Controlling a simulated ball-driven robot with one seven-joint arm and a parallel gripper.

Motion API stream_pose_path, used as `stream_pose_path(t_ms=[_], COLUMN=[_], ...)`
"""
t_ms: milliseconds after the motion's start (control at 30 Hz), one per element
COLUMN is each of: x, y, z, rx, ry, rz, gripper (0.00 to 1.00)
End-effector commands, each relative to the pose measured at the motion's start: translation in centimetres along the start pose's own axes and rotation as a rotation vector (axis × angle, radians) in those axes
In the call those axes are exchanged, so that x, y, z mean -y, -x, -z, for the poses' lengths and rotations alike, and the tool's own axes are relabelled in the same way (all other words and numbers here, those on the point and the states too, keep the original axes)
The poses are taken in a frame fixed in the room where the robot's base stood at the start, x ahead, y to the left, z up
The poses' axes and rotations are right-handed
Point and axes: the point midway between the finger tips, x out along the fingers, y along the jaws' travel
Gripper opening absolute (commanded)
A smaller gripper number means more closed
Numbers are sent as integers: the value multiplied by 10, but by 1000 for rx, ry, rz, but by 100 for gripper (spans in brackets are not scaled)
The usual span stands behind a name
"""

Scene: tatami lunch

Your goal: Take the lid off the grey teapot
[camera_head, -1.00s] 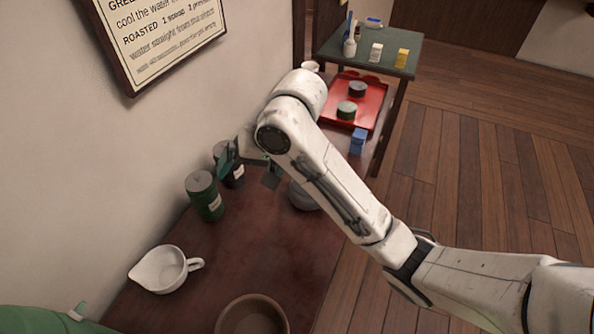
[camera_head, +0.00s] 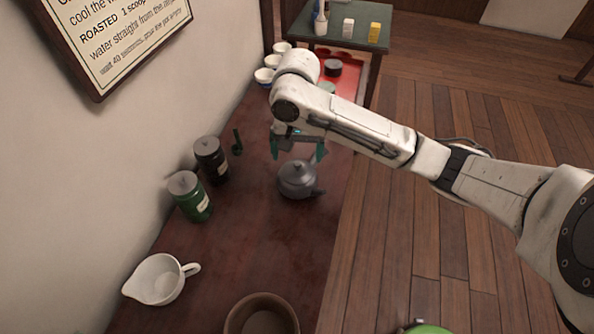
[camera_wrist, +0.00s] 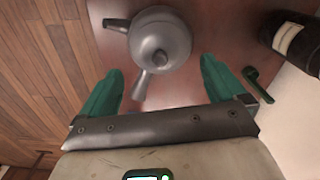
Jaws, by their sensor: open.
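The grey teapot (camera_head: 297,180) stands upright on the dark red-brown table, with its lid on. In the wrist view the teapot (camera_wrist: 168,45) is at the top centre, and the lid's knob (camera_wrist: 160,57) shows near its middle. My gripper (camera_head: 297,153) is above the table, just behind the teapot in the head view. In the wrist view my gripper (camera_wrist: 160,80) has its two green fingers wide apart, with nothing between them but the teapot's grey handle or spout end, seen below. It looks apart from the teapot.
A green canister (camera_head: 190,197) and a black canister (camera_head: 211,160) stand by the wall. A white pouring bowl (camera_head: 160,279) and a brown bowl (camera_head: 262,316) are nearer. White cups (camera_head: 265,75) and a red tray (camera_head: 355,75) lie beyond. A small green scoop (camera_head: 237,142) is by the black canister.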

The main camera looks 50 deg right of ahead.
Motion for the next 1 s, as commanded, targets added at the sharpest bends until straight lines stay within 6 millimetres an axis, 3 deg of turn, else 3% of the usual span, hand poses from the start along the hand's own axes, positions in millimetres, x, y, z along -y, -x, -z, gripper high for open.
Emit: stream_pose_path(t_ms=[400,667,1000], x=[0,0,0], y=[-49,-53,-52], z=[2,2,2], rx=[0,0,0], ry=[0,1,1], rz=[-2,0,0], gripper=[97,97,67])
